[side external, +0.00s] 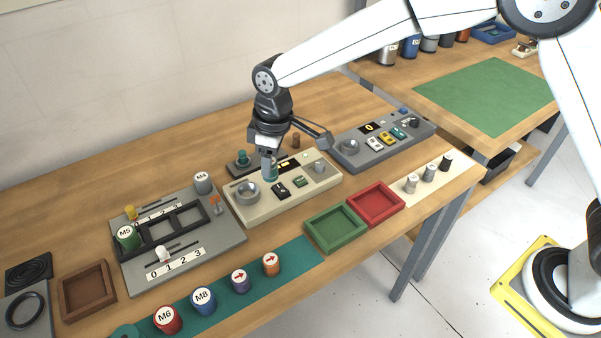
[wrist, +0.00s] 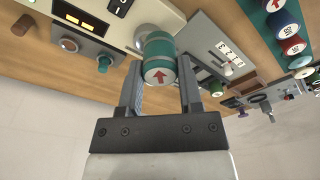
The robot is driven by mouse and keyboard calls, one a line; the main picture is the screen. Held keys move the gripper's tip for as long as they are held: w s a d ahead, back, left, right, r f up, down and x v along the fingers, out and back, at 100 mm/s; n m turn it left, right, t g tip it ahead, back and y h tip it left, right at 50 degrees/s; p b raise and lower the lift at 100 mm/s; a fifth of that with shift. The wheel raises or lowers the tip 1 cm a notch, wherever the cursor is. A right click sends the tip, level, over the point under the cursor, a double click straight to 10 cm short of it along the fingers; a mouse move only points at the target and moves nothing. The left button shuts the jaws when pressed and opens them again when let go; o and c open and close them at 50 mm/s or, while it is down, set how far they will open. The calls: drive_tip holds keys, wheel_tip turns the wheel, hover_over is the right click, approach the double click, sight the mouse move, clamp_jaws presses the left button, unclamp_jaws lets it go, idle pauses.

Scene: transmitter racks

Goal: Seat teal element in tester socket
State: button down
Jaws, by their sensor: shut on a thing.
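The teal element (side external: 271,174) is a teal cylinder with a grey band. In the wrist view its pale end, with a red arrow, faces the camera (wrist: 160,73). My gripper (side external: 268,164) is shut on it, one finger on each side. The beige tester (side external: 290,199) lies below, with a round grey socket (side external: 248,191) at its left end. In the side view the element is up and right of the socket, apart from it. In the wrist view the element overlaps a pale round fitting (wrist: 151,33) and hides part of it. The height gap is hard to tell.
A dark box with a teal knob (side external: 242,156) stands close behind the tester. A grey rack (side external: 223,238) with cylinders M4 (side external: 202,182) and M5 (side external: 127,237) is to the left. A grey panel (side external: 375,150) is right. Green (side external: 335,247) and red (side external: 376,222) trays stand in front.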

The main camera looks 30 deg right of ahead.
drive_tip(key=shift+w+a+f, duration=0.45)
drive_tip(key=shift+w+f, duration=0.6)
drive_tip(key=shift+w, duration=0.05)
drive_tip(key=shift+w+a+f, duration=0.4)
drive_tip(key=shift+w+f, duration=0.65)
drive_tip(key=shift+f, duration=0.05)
drive_tip(key=shift+w+a+f, duration=0.45)
drive_tip(key=shift+w+f, duration=0.6)
drive_tip(key=shift+w, duration=0.05)
drive_tip(key=shift+w+a+f, duration=0.1)
drive_tip(key=shift+w+f, duration=0.15)
drive_tip(key=shift+f, duration=1.55)
drive_tip(key=shift+f, duration=0.2)
drive_tip(key=shift+c, duration=1.3)
unclamp_jaws()
drive_tip(key=shift+r, duration=0.15)
wheel_tip(320, 180, up, 12)
drive_tip(key=s+d, duration=0.1)
